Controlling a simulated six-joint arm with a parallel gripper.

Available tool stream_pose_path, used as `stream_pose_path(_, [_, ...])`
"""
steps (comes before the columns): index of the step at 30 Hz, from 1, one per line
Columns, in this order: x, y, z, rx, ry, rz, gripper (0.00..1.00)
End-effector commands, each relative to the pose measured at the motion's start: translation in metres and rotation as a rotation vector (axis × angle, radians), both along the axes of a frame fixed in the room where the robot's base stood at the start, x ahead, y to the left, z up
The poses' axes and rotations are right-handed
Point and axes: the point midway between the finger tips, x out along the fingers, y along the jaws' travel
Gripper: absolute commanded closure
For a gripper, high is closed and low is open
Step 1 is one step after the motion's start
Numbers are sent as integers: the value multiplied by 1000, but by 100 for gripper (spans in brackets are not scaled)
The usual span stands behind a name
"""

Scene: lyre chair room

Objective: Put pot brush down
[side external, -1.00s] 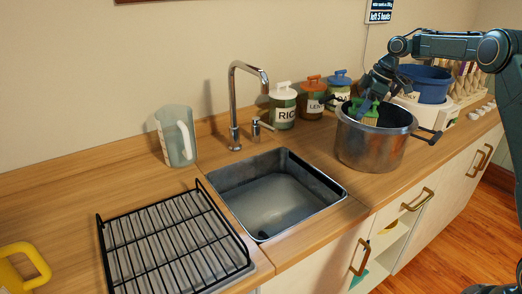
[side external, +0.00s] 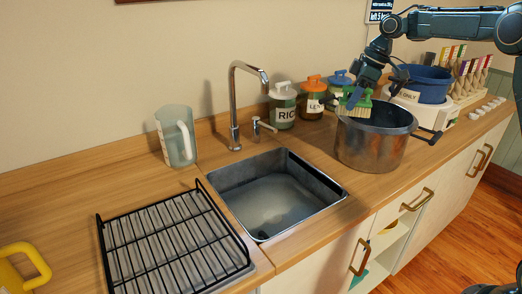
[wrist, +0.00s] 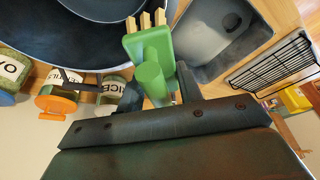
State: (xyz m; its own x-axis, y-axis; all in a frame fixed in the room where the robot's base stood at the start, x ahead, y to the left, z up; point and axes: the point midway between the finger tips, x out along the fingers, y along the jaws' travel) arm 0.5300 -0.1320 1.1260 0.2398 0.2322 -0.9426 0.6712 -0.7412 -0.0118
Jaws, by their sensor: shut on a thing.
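The pot brush (side external: 355,103) has a green body and pale bristles. My gripper (side external: 360,92) is shut on it and holds it over the left rim of the large metal pot (side external: 370,150), bristles above the rim. In the wrist view the green brush (wrist: 150,50) sits between the fingers of my gripper (wrist: 160,88), with its pale bristles pointing away from the gripper. The pot's dark inside (wrist: 60,35) shows beside it. The pot stands on the counter right of the sink.
The sink (side external: 275,195) is empty, with a tall tap (side external: 235,105) behind it. A black rack (side external: 175,245) lies left of it. A jug (side external: 177,137) stands back left.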

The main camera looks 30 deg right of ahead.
Motion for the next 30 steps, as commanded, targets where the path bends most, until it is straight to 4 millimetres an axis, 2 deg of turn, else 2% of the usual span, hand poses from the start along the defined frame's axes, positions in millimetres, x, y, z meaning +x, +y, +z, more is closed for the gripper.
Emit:
stream_pose_path(1, [-4,18,4,-1,0,51,96])
stream_pose_path(9, [-40,112,16,-4,2,343,96])
stream_pose_path(15, [-80,175,23,-3,2,568,96])
stream_pose_path(18, [-100,200,25,-1,2,666,96])
stream_pose_path(24, [-129,229,27,2,0,797,96])
stream_pose_path(30, [-138,237,27,4,0,839,96])
